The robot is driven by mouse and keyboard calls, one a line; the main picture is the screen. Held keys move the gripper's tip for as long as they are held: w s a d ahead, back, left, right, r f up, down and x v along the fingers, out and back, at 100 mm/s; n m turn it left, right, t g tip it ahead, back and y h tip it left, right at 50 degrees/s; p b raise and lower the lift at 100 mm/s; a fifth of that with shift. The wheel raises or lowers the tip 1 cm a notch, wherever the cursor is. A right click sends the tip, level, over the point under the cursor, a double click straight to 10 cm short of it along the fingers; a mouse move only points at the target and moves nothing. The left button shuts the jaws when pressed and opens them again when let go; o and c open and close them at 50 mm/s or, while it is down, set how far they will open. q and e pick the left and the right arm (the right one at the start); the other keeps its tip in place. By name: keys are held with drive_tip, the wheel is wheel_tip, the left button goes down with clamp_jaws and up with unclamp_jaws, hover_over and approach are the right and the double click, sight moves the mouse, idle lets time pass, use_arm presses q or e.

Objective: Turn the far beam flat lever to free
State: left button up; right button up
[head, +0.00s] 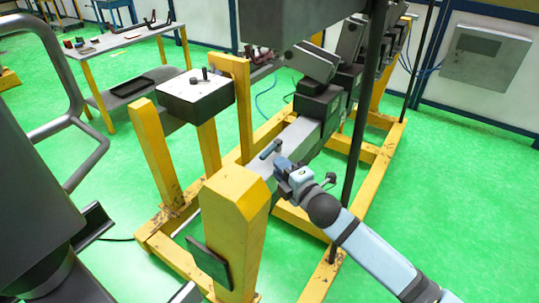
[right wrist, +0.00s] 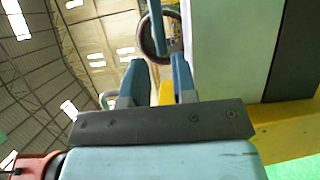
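A short blue-grey bar (head: 270,149), which looks like the flat lever, sticks out at the near end of the grey beam (head: 292,140) on the yellow frame. My right gripper (head: 281,167) is close beside it, on its near side. In the right wrist view the two blue fingers (right wrist: 156,83) stand apart with a gap between them. A blue bar (right wrist: 158,25) with a dark ring (right wrist: 147,40) around it shows beyond the fingertips. I cannot tell whether a finger touches it. My left gripper is not in view.
A yellow post (head: 235,215) stands just left of my right gripper. A dark upright pole (head: 357,130) rises right of the beam. A control box (head: 196,94) with knobs stands behind left. A grey housing (head: 292,22) hangs above. Green floor (head: 470,190) is clear at the right.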

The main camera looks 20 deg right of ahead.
sight(268, 156)
drive_tip(key=shift+x, duration=2.75)
clamp_jaws()
